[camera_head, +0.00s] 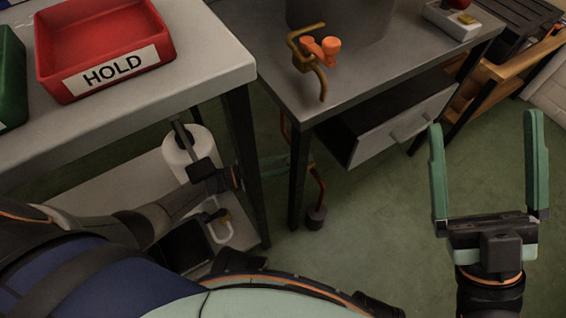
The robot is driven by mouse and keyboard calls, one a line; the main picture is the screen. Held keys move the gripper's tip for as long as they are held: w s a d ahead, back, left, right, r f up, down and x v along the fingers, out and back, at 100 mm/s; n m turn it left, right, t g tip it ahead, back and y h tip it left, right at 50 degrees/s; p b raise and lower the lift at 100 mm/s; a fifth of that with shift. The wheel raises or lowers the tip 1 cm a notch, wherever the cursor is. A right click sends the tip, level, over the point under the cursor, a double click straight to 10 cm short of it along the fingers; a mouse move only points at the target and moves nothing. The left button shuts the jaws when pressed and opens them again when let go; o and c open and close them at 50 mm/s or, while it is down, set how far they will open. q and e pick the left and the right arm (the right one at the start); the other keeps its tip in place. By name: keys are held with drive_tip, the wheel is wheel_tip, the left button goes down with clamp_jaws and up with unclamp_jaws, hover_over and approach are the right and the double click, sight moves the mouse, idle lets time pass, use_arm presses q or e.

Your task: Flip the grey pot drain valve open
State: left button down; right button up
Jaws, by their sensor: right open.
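The grey pot (335,18) stands on the metal table at the top centre, its upper part cut off by the picture's edge. An orange handle (327,47) sits on the valve. My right gripper (485,122) is open and empty, at the lower right over the floor, well apart from the valve. My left gripper (280,166) is low, below table height near the table legs. Its fingers are small and partly hidden, so their opening is unclear.
A red HOLD tray (112,85) and a green bin (10,75) are on the left table (200,88). A drawer (400,120) hangs partly out under the pot's table (440,50). A white roll (188,150) stands on the lower shelf. Green floor is free before my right gripper.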

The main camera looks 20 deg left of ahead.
idle(0.4)
use_arm(q)
drive_tip(key=shift+s+d+r+n+t+y+p, duration=0.15)
drive_tip(key=shift+s+d+n+t+y+p, duration=0.15)
drive_tip(key=shift+n+t+y+p, duration=0.4)
drive_tip(key=shift+s+d+f+t+p, duration=0.1)
drive_tip(key=shift+f+t+p, duration=0.1)
drive_tip(key=shift+t+p, duration=0.1)
drive_tip(key=c, duration=0.6)
unclamp_jaws()
drive_tip(key=p+v, duration=0.2)
drive_tip(key=v, duration=1)
drive_tip(key=shift+s+a+r, duration=0.15)
drive_tip(key=shift+a, duration=0.1)
drive_tip(key=shift+c, duration=0.2)
